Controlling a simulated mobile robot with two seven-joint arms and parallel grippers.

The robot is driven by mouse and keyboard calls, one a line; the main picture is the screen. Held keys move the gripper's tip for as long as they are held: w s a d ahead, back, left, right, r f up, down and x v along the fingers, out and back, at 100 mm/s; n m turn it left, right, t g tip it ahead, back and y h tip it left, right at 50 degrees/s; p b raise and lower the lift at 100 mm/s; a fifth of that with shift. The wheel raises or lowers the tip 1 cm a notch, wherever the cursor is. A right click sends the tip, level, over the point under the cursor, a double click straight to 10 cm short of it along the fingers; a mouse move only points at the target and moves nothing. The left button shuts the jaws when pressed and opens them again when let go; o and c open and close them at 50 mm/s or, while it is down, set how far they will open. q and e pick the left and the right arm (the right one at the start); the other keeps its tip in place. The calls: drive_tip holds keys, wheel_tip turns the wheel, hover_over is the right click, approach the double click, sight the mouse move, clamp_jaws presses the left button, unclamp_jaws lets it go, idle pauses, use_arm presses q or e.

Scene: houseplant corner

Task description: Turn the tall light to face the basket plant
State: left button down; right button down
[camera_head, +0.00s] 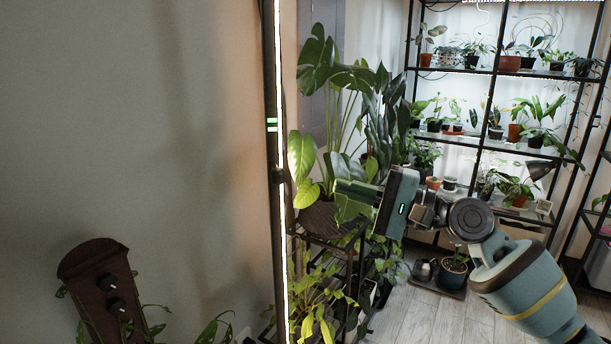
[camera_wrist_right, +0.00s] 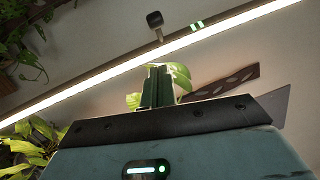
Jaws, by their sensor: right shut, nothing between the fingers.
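The tall light (camera_head: 272,220) is a dark upright pole with a bright strip along its right edge in the head view, the side towards the plants. It has green bands and a small knob. In the wrist view the light (camera_wrist_right: 95,78) crosses diagonally beyond my fingers, with the knob (camera_wrist_right: 155,20) sticking out. The basket plant (camera_head: 328,70) has large split leaves and stands right of the light in a dark woven basket (camera_head: 322,222). My right gripper (camera_head: 342,200) is shut and empty, in front of the basket plant and apart from the light. My left gripper is out of view.
A black stand (camera_head: 345,243) carries the basket. Leafy plants (camera_head: 312,305) crowd its foot. A brown wooden piece with black knobs (camera_head: 98,285) stands lower left. Black shelves (camera_head: 455,72) with several potted plants fill the back right. Open floor (camera_head: 420,318) shows below my right arm.

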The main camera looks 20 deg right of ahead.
drive_tip(key=w+a+r+p, duration=0.1)
drive_tip(key=w+a+p, duration=0.1)
drive_tip(key=a, duration=0.5)
drive_tip(key=shift+w+a+r+p, duration=0.2)
drive_tip(key=shift+w+p, duration=0.1)
drive_tip(key=shift+w, duration=0.15)
